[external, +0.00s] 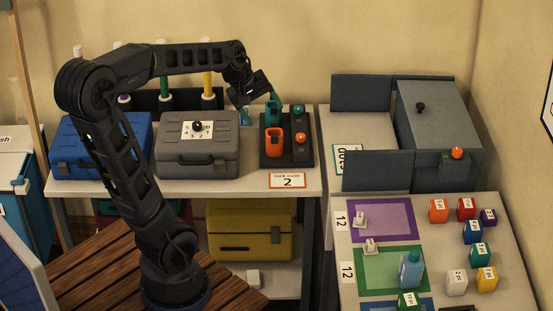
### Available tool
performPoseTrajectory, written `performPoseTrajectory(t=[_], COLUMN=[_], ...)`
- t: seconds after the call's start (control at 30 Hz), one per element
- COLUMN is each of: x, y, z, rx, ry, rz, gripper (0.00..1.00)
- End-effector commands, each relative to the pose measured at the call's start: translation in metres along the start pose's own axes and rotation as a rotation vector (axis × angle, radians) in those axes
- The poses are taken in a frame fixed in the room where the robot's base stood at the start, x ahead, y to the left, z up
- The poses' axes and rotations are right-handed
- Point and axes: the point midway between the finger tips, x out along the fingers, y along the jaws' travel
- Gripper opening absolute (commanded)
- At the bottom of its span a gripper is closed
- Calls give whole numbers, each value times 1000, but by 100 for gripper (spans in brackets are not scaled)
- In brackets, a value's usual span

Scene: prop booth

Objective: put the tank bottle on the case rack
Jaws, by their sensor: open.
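A light-blue bottle (411,271), which looks like the tank bottle, stands upright at the right edge of the green mat on the right-hand table. The table with a shelf below, holding several cases, looks like the case rack (225,190). My gripper (262,98) is open above that table's top, between the grey case and the black holder, far from the bottle. Its fingertips are small and dark. A small light-blue thing (244,116) shows just below my gripper, partly hidden; I cannot tell what it is.
A blue case (85,147) and a grey case (198,152) stand on the top, a yellow case (250,236) below. The black holder (287,157) carries teal and orange handles. Several coloured blocks (471,231) lie right of the mats. A grey box (431,113) stands behind.

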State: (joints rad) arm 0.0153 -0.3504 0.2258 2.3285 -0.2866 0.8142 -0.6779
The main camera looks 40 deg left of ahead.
Motion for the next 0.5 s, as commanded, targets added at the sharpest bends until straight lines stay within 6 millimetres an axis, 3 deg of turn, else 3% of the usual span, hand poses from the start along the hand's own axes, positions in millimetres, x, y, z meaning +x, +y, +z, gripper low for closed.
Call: performPoseTrajectory(t=[0.1,0.3,0.5], x=[-17,-36,-47], y=[-18,-56,-90], z=[34,82,113], rx=[231,622,936], ry=[14,47,83], rz=[-17,-74,-144], gripper=[74,74,74])
